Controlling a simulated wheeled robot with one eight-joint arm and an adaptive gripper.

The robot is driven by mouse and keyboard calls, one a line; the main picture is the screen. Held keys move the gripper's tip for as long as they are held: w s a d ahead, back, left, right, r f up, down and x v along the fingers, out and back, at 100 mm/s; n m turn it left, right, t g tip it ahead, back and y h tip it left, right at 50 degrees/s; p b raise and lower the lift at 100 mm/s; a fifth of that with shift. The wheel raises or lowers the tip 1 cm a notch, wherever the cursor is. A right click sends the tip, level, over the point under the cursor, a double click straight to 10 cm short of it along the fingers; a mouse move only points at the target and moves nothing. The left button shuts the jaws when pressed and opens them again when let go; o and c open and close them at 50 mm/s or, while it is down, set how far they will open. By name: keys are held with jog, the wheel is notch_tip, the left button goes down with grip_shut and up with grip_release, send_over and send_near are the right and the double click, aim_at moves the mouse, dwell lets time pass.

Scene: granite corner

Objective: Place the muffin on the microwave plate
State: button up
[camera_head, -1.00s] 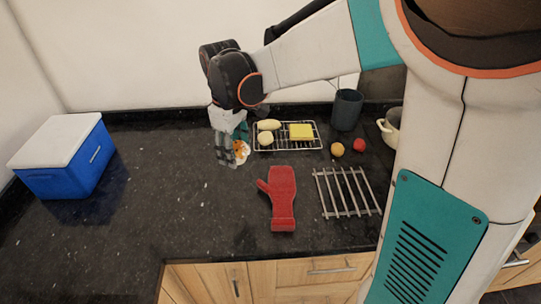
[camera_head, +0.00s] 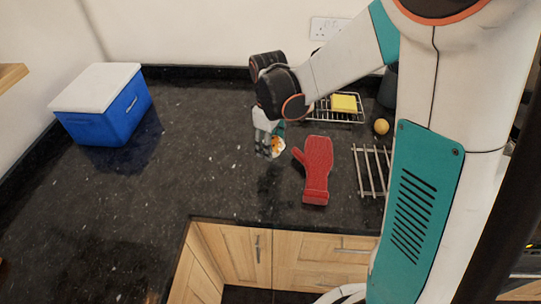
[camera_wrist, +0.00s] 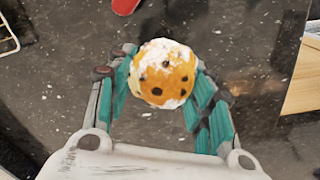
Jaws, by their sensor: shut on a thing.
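The muffin (camera_wrist: 163,76) is golden with dark spots and white patches. It sits between the two fingers of my gripper (camera_wrist: 160,85) in the wrist view, and the fingers are shut on it. In the head view the muffin (camera_head: 278,144) shows at the fingertips of my gripper (camera_head: 268,146), above or near the dark counter; the height is hard to tell. No microwave or microwave plate can be made out in these frames.
A red oven mitt (camera_head: 316,168) lies right of my gripper. A wire rack (camera_head: 322,113) holds a yellow block (camera_head: 344,103). A yellow ball-like item (camera_head: 381,126) and a metal trivet (camera_head: 371,172) lie further right. A blue cooler (camera_head: 108,118) stands left, with clear counter between.

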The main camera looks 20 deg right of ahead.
jog(key=shift+f+b, duration=0.65)
jog(key=shift+f, duration=1.55)
jog(key=shift+f, duration=0.15)
jog(key=o, duration=0.6)
jog(key=shift+o, duration=0.2)
